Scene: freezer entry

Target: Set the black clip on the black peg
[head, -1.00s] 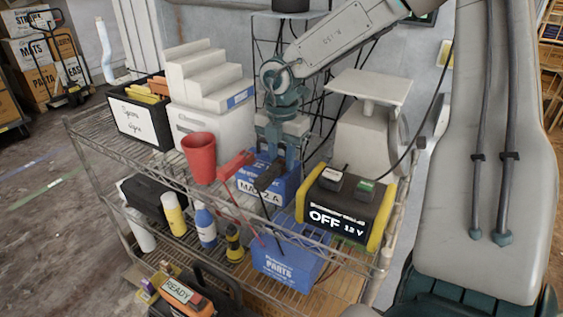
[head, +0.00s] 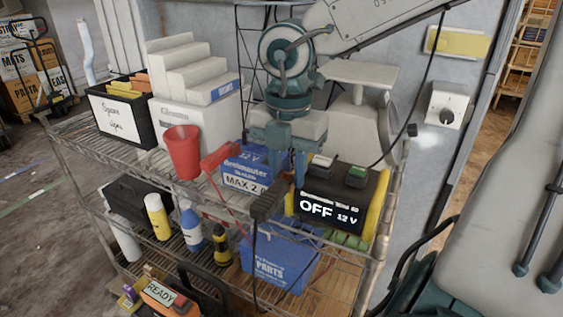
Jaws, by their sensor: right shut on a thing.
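The black clip (head: 268,200) is held in my right gripper (head: 286,172), which is shut on it. It is in front of the blue charger box marked MAX 2 A (head: 246,180), between that box and the black-and-yellow unit showing OFF 12 V (head: 338,208). A dark cable hangs from the clip past the lower shelf. A red clip (head: 220,156) sits at the left of the blue box, with a red cable running down. I cannot make out the black peg. My left gripper is not in view.
A red cup (head: 182,152), white stepped block (head: 190,78) and black bin (head: 120,118) stand on the upper wire shelf (head: 72,145). The lower shelf holds bottles and a blue PARTS bin (head: 280,262). A wall switch (head: 446,104) is at right.

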